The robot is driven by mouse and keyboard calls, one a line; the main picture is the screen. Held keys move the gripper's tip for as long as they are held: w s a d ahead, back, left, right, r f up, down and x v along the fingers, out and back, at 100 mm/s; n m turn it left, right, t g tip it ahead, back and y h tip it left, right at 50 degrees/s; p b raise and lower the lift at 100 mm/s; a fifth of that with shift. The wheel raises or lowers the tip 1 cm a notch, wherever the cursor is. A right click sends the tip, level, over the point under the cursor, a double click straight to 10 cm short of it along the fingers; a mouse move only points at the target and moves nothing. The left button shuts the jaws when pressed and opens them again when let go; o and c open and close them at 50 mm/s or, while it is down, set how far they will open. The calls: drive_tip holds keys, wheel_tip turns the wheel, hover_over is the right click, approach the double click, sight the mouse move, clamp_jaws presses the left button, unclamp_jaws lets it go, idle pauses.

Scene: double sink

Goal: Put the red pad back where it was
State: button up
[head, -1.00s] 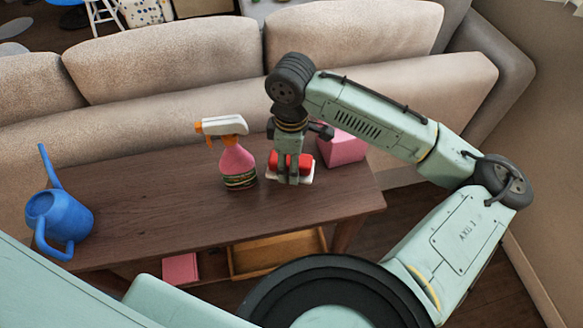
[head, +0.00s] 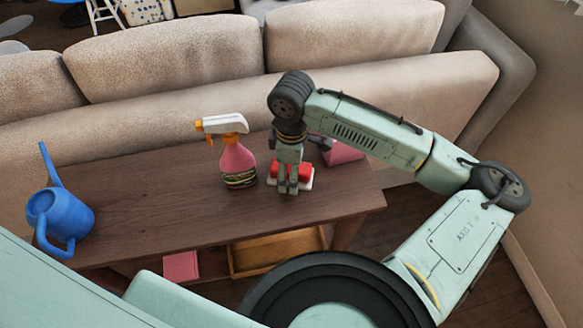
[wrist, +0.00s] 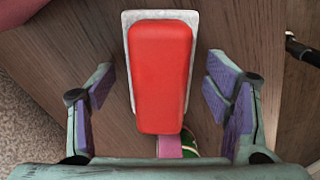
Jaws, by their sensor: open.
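The red pad (head: 303,172) lies on a white base (head: 307,184) on the dark wooden table, right of the spray bottle. In the wrist view the red pad (wrist: 160,75) is a rounded red block, with the white base (wrist: 130,20) showing around its far end and sides. My gripper (head: 287,190) points down at the pad. Its jaws are open, one finger on each side of the pad, with visible gaps in the wrist view. In the head view the fingers hide part of the pad.
A pink spray bottle (head: 238,160) stands close on the left. A pink box (head: 345,152) is behind right, partly hidden by my wrist. A blue watering can (head: 60,213) stands at the left end. A sofa (head: 170,55) backs the table. The table's middle left is clear.

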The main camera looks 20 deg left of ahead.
wheel_tip(320, 180, up, 12)
drive_tip(key=shift+r, duration=0.2)
idle(0.5)
